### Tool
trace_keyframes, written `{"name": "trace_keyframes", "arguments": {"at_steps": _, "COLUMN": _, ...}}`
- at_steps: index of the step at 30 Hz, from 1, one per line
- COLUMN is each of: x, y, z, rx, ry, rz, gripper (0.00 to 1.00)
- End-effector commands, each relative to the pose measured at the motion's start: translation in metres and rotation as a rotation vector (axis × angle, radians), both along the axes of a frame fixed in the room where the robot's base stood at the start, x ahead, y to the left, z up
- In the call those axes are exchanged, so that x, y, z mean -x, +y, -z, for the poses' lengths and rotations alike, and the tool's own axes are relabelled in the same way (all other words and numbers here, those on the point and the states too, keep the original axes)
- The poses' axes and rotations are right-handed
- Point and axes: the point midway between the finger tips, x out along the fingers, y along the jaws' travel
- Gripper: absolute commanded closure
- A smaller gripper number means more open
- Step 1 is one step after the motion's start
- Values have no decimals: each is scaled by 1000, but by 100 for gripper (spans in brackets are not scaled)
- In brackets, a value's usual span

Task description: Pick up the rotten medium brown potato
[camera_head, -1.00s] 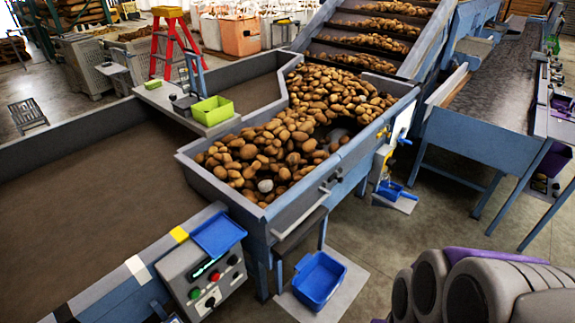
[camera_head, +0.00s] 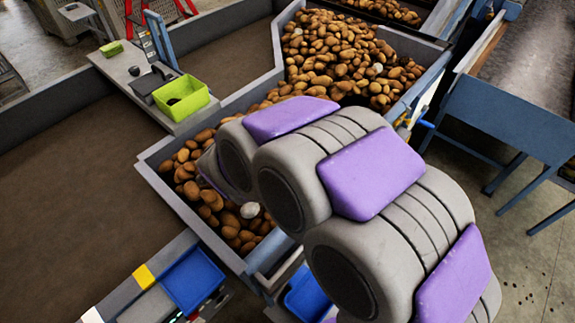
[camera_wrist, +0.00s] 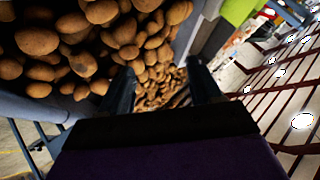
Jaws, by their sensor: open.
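Many brown potatoes (camera_head: 340,55) lie heaped in the grey metal bin (camera_head: 155,178); they also show close up in the wrist view (camera_wrist: 90,45). I cannot tell which one is the rotten medium brown potato. My gripper (camera_wrist: 162,76) is open in the wrist view, its two dark fingers apart with potatoes visible beyond the gap. Nothing is seen held between them. In the head view my arm lies over the bin's middle and right side, hiding some potatoes and my fingertips.
A pale lump (camera_head: 250,210) lies among the potatoes near the bin's front. A green box (camera_head: 181,97) stands on the ledge left of the bin. A blue tray (camera_head: 192,280) sits at the front. A conveyor frame (camera_head: 510,125) stands at the right.

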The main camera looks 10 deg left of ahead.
Motion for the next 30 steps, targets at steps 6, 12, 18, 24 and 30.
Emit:
{"name": "trace_keyframes", "arguments": {"at_steps": 6, "x": 24, "y": -1, "z": 47, "rx": 183, "ry": -72, "rz": 239, "gripper": 36}}
{"name": "trace_keyframes", "arguments": {"at_steps": 12, "x": 58, "y": -27, "z": 67, "rx": 357, "ry": -139, "rz": 401, "gripper": 36}}
{"name": "trace_keyframes", "arguments": {"at_steps": 18, "x": 73, "y": -46, "z": 71, "rx": 433, "ry": -170, "rz": 466, "gripper": 36}}
{"name": "trace_keyframes", "arguments": {"at_steps": 24, "x": 53, "y": -58, "z": 82, "rx": 443, "ry": -175, "rz": 477, "gripper": 36}}
{"name": "trace_keyframes", "arguments": {"at_steps": 30, "x": 27, "y": -65, "z": 101, "rx": 447, "ry": -175, "rz": 474, "gripper": 36}}
